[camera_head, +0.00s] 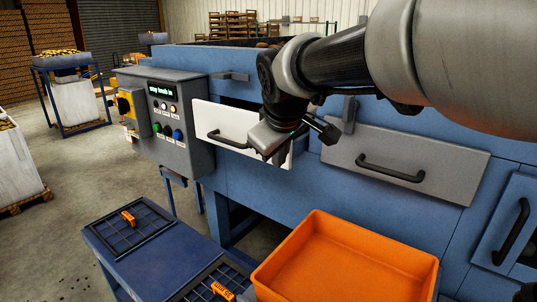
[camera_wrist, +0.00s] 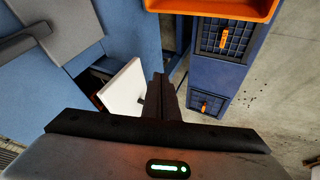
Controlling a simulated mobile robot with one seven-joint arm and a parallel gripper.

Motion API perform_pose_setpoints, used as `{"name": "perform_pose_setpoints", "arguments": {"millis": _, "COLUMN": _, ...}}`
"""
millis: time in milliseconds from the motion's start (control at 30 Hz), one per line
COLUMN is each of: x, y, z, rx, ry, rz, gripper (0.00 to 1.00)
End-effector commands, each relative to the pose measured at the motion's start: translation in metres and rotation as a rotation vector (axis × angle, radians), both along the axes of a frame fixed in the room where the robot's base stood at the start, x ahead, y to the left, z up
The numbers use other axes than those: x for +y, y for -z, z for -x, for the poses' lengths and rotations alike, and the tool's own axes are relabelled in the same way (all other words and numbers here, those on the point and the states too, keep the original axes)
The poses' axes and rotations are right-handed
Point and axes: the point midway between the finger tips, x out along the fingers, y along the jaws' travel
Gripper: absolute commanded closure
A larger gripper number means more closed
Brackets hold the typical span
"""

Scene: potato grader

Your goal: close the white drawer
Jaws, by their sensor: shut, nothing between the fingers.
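The white drawer (camera_head: 225,122) stands out from the blue machine, with a dark gap behind its front panel.
A grey control box (camera_head: 180,115) with buttons and a lit display is left of the drawer. A grey panel with a handle (camera_head: 420,160) is to the right. Below are an orange crate (camera_head: 350,225) and a blue table (camera_head: 100,235) with grid trays.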

Motion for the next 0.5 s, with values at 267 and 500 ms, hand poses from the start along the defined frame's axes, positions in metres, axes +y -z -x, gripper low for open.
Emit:
{"name": "perform_pose_setpoints", "arguments": {"millis": 267, "x": 0.011, "y": 0.011, "z": -0.018, "rx": -0.009, "ry": -0.037, "rz": 0.022, "gripper": 1.0}}
{"name": "perform_pose_setpoints", "arguments": {"millis": 500, "x": 0.01, "y": 0.048, "z": -0.043, "rx": -0.004, "ry": -0.034, "rz": 0.023, "gripper": 1.0}}
